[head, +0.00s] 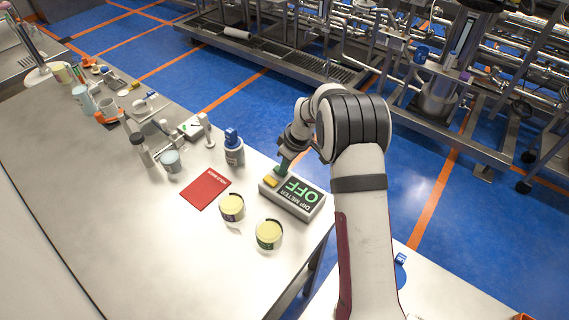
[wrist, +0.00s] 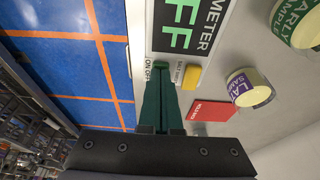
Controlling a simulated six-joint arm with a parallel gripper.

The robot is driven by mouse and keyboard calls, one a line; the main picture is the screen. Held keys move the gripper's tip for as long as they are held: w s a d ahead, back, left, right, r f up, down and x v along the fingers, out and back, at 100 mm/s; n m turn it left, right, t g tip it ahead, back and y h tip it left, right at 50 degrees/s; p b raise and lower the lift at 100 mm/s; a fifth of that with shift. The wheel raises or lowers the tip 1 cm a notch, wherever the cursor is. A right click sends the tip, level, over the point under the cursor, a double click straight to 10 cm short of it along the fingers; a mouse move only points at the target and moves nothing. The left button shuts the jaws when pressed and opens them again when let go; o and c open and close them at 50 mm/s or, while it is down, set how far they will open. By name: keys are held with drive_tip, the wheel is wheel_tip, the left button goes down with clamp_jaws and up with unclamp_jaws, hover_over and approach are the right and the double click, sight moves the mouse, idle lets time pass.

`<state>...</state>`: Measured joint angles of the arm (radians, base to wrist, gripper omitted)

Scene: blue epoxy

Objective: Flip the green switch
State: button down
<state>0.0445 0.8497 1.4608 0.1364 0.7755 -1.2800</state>
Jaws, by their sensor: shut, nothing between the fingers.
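The grey DIP METER box (head: 300,208) lies on the light table with its display reading OFF in green letters. Part of the display (wrist: 178,25) also shows in the wrist view. My gripper (head: 283,167) is at the end of the meter beside the yellow button.
A red booklet (head: 206,188) lies farther left. A blue-capped bottle (head: 234,150) stands behind it. The table's edge is close beside the meter; the near table area is clear.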

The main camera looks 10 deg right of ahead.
drive_tip(key=shift+a, duration=0.1)
drive_tip(key=shift+w+a+r, duration=0.25)
drive_tip(key=shift+w+a, duration=0.2)
drive_tip(key=shift+w, duration=0.1)
drive_tip(key=shift+r, duration=0.35)
drive_tip(key=s+d+v, duration=0.1)
drive_tip(key=v, duration=1.2)
drive_tip(key=shift+f, duration=0.1)
